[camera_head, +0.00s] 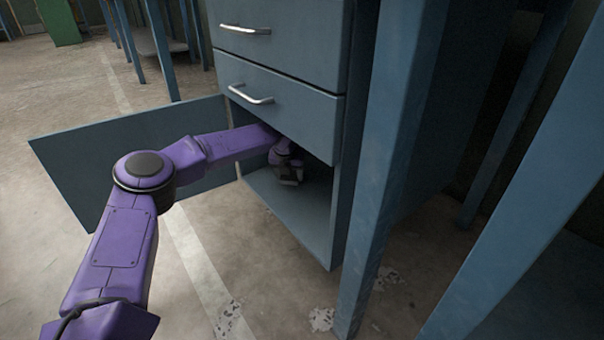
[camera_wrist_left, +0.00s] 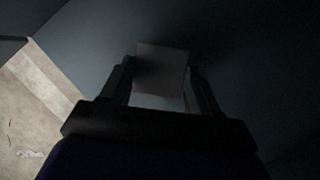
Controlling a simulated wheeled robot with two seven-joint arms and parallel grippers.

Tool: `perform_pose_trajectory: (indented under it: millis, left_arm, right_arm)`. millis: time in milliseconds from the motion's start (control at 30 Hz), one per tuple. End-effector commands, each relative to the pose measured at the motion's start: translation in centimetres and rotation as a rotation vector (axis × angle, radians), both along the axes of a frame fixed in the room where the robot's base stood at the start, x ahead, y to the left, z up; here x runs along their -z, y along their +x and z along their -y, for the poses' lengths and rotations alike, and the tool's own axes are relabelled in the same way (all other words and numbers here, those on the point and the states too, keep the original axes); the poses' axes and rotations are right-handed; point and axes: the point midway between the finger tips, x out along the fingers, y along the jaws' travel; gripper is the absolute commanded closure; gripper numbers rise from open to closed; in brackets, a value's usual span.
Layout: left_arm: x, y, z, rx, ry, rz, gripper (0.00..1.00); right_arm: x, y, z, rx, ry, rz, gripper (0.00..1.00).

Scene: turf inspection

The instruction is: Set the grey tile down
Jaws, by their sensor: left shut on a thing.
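The grey tile (camera_wrist_left: 162,70) shows in the dark left wrist view as a small squarish block between the two fingers. My left gripper (camera_wrist_left: 160,82) is shut on it. In the head view my left arm reaches past the open door into the lower compartment of the blue-grey cabinet (camera_head: 300,205). There the left gripper (camera_head: 289,176) is inside, above the compartment floor. The tile cannot be clearly told apart from the gripper in the head view. Shadow hides whether the tile touches a surface. My right gripper is in neither view.
The cabinet door (camera_head: 80,165) stands open to the left. Two shut drawers with metal handles (camera_head: 250,97) are above the compartment. A blue table leg (camera_head: 385,150) stands close on the right. The compartment floor (camera_head: 300,215) looks bare towards the front.

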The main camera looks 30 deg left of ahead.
Motion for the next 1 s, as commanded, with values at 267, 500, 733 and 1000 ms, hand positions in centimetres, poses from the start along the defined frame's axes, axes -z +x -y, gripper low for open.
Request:
perform_pose_trajectory:
  millis: [267,500,733,1000]
  left_arm:
    - [1.5,0.1,0.0,0.001,0.000,0.000,0.78]
    - [1.8,0.2,0.2,0.003,0.001,-0.001,0.16]
    - [1.8,0.1,0.0,0.001,0.000,0.000,0.13]
    - [-0.4,-0.7,0.3,0.002,0.001,-0.003,0.13]
  right_arm:
    - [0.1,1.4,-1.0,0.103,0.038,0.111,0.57]
    - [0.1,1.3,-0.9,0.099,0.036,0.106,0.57]
    - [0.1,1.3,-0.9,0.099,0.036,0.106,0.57]
    - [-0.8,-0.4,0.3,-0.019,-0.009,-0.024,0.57]
